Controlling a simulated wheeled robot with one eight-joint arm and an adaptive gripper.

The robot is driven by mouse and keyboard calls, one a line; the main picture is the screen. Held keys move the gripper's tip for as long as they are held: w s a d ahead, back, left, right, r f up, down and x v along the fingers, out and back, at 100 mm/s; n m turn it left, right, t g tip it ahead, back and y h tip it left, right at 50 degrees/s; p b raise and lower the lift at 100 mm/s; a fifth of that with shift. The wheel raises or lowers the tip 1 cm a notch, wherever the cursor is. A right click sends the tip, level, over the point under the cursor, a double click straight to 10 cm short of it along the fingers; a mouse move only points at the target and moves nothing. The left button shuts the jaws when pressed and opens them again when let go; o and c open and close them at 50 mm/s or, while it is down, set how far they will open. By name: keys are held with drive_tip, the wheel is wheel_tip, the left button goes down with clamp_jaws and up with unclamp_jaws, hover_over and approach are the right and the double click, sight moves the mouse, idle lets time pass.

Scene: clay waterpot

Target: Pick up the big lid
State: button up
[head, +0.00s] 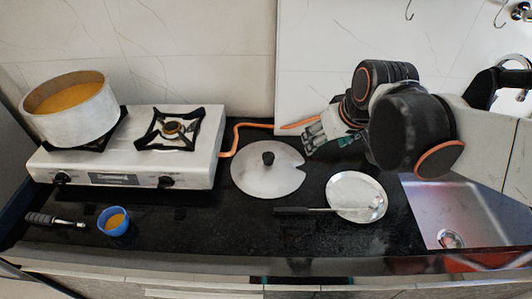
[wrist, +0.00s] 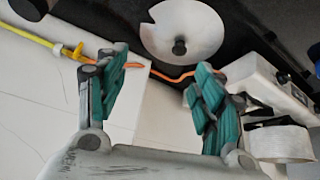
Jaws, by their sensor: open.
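The big lid (head: 250,179) is a round silver-grey disc with a black knob (head: 268,158) and a notch at its right edge. It lies flat on the black counter, right of the stove. In the wrist view the lid (wrist: 205,25) shows at the top, beyond the fingers, with its knob (wrist: 179,46) toward me. My gripper (head: 312,134) is at the back of the counter near the wall, to the right of the lid and apart from it. In the wrist view my gripper (wrist: 155,88) has its teal-padded fingers spread wide with nothing between them.
A white two-burner stove (head: 195,160) bears a large pot (head: 75,118) at left. An orange hose (head: 231,140) runs behind the lid. A silver plate (head: 345,187) with a black-handled utensil (head: 292,211) lies right of the lid. A blue cup (head: 113,222) and the sink (head: 465,205) are farther off.

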drive_tip(key=w+a+f+n, duration=0.2)
drive_tip(key=w+a+f, duration=0.15)
drive_tip(key=w, duration=0.45)
drive_tip(key=n+g+y, duration=0.2)
drive_tip(key=n, duration=0.1)
approach(267, 154)
drive_tip(key=x, duration=0.1)
drive_tip(key=b+x, duration=0.1)
drive_tip(key=x, duration=0.3)
drive_tip(key=shift+s+a+b, duration=0.1)
drive_tip(key=shift+a+b, duration=0.15)
drive_tip(key=shift+b, duration=0.15)
drive_tip(key=shift+f, duration=0.1)
drive_tip(key=x, duration=0.1)
drive_tip(key=b+x, duration=0.1)
drive_tip(key=x, duration=0.1)
drive_tip(key=b+x, duration=0.1)
drive_tip(key=x, duration=0.1)
drive_tip(key=shift+w+d+f, duration=0.15)
drive_tip(key=shift+w+d, duration=0.1)
drive_tip(key=shift+s+h, duration=0.15)
drive_tip(key=shift+h, duration=0.15)
drive_tip(key=shift+r, duration=0.25)
drive_tip(key=shift+c, duration=1)
clamp_jaws()
